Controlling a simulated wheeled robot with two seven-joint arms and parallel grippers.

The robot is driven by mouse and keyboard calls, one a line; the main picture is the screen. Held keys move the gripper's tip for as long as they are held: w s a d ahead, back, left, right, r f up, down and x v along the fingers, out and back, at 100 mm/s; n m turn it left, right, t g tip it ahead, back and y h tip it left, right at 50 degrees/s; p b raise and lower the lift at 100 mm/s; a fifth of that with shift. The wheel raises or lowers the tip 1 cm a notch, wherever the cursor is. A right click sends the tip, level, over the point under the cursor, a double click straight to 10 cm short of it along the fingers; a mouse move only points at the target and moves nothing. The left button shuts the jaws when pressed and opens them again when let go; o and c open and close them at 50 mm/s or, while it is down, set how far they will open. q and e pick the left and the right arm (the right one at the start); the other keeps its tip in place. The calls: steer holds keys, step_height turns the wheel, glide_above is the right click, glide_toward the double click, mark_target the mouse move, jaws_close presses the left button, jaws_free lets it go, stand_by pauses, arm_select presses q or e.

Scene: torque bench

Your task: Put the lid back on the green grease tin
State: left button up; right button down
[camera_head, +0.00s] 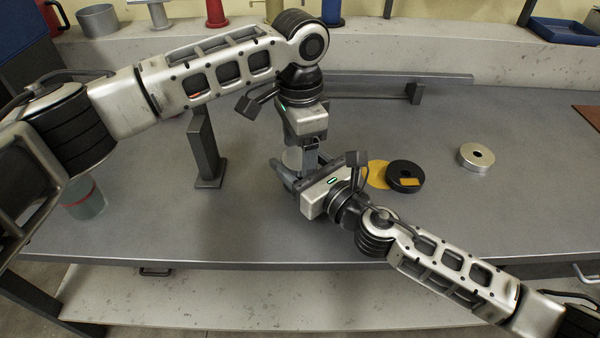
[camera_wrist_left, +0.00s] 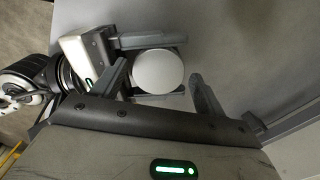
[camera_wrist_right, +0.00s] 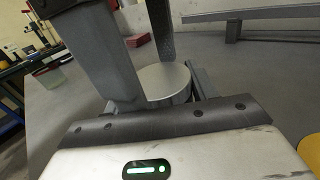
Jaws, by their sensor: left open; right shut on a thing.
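A pale round thing (camera_head: 292,158) is held by my right gripper (camera_head: 288,172), whose fingers lie on either side of it. Its smooth whitish round top (camera_wrist_left: 158,71) faces up in the left wrist view, and its grey side (camera_wrist_right: 168,98) shows in the right wrist view. I cannot tell whether it is the tin, its lid, or both; no green shows on it. My left gripper (camera_head: 311,166) is open, pointing down right above it, with its fingers apart on either side in the left wrist view. I cannot tell whether they touch it.
A yellow disc (camera_head: 378,174) and a black ring with a yellow label (camera_head: 404,177) lie to the right. A silver ring (camera_head: 477,157) lies farther right. A grey post (camera_head: 206,150) stands left. A clear container with a red band (camera_head: 85,198) is partly behind my left arm. The front-middle bench is clear.

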arm_select(q)
steer(key=r, duration=0.3)
steer(key=shift+s+d+r, duration=0.15)
steer(key=shift+d+r, duration=0.05)
steer(key=shift+r, duration=0.2)
steer(key=shift+c, duration=1.4)
step_height(320, 180, up, 4)
steer(key=n, duration=0.4)
steer(key=shift+f+n, duration=0.25)
steer(key=shift+n, duration=0.15)
steer(key=shift+f, duration=4.05)
